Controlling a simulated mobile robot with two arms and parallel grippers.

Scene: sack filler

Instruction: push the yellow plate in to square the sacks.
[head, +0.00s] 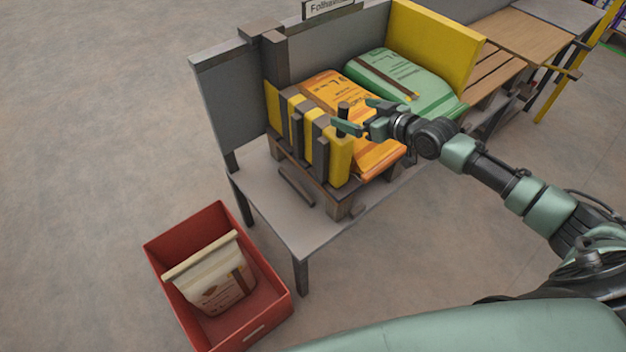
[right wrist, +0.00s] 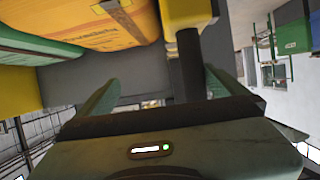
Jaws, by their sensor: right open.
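The yellow plate (head: 341,158) with dark ribs stands upright at the left end of the sacks on the bench. It carries a dark upright handle (head: 343,109). An orange sack (head: 325,92) lies beside it, and a green sack (head: 405,75) lies further right. My right gripper (head: 362,116) is open at the handle. In the right wrist view the handle (right wrist: 190,62) stands between the two open fingers, closer to the right finger, with the plate (right wrist: 187,12) beyond it. I cannot tell whether a finger touches it. My left gripper is not in view.
A fixed yellow board (head: 435,43) stands at the right end of the sacks. A grey back panel (head: 228,100) runs behind them. A red crate (head: 268,313) with a pale sack (head: 212,278) stands on the floor at front left.

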